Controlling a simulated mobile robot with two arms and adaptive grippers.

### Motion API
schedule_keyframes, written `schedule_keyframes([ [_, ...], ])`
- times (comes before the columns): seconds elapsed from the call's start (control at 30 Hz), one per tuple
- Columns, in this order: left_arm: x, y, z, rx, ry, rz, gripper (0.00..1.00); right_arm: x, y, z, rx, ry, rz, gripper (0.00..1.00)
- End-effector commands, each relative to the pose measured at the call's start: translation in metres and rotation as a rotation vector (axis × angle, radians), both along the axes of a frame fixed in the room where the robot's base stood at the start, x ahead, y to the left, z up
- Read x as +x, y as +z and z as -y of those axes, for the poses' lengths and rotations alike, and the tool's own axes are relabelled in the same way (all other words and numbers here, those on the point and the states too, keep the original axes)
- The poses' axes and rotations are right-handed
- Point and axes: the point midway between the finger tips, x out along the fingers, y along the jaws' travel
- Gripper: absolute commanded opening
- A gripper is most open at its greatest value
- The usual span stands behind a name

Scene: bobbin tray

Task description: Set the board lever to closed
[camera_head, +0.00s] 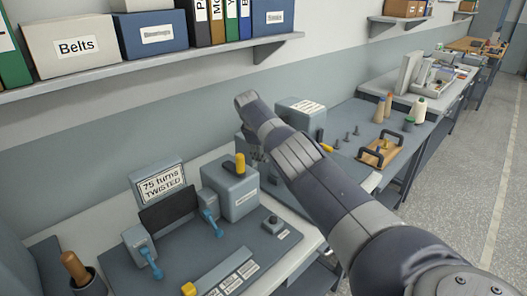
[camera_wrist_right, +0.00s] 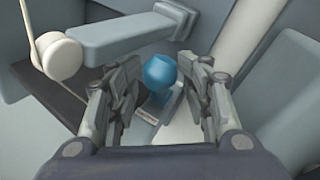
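My right arm crosses the head view from the lower right, and its gripper is hidden there behind the arm. In the right wrist view my right gripper (camera_wrist_right: 163,88) is open, its two fingers on either side of a round blue knob (camera_wrist_right: 160,71). The knob sits on a grey stem above a small pale label (camera_wrist_right: 146,116). I cannot tell whether the fingers touch the knob, or whether it is the board lever. In the head view, two blue-handled cranks (camera_head: 212,222) (camera_head: 150,262) stand on the near fixture. My left gripper is not in view.
A sign (camera_head: 162,184) reading "75 turns TWISTED" stands behind the cranks. A grey box (camera_head: 231,187) with a yellow handle is to their right. A wooden tray (camera_head: 381,150) and several thread cones lie farther right. A shelf (camera_head: 150,68) with boxes and binders overhangs the bench.

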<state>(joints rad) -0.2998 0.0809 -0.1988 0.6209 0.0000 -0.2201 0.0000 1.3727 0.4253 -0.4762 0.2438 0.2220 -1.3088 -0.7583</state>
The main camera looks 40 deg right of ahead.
Motion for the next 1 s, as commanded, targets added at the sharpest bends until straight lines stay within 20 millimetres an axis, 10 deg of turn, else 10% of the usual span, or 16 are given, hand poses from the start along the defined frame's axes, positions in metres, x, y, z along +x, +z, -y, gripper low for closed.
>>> schedule_keyframes([
  [0.67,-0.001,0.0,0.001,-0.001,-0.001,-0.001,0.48,-0.005,0.027,-0.011,-0.001,0.001,0.003,0.43],
  [1.0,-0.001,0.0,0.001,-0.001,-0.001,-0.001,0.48,-0.015,0.085,-0.035,-0.001,0.001,0.004,0.43],
])
